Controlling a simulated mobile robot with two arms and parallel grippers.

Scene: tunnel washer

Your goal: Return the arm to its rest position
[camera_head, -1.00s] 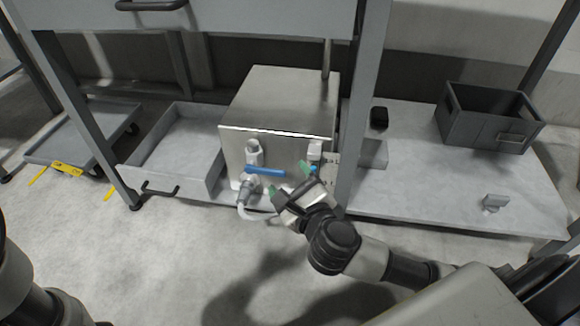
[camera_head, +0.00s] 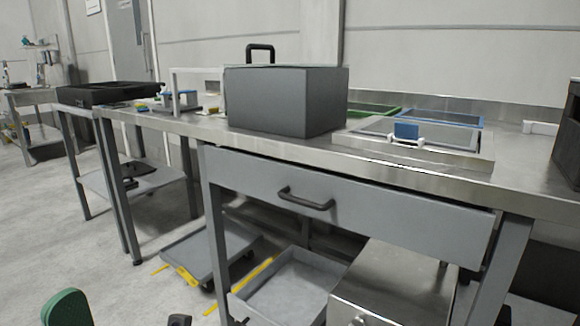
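A green-padded finger, which looks like part of my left gripper (camera_head: 65,308), shows at the bottom left edge. A small dark tip (camera_head: 180,320) shows to its right at the bottom edge; I cannot tell whether it is the other finger. The rest of that gripper is cut off by the frame. My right gripper and arm are not in view.
A steel workbench with a grey drawer (camera_head: 350,200) spans the view. A steel box (camera_head: 385,285) and an open grey bin (camera_head: 285,285) are below.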

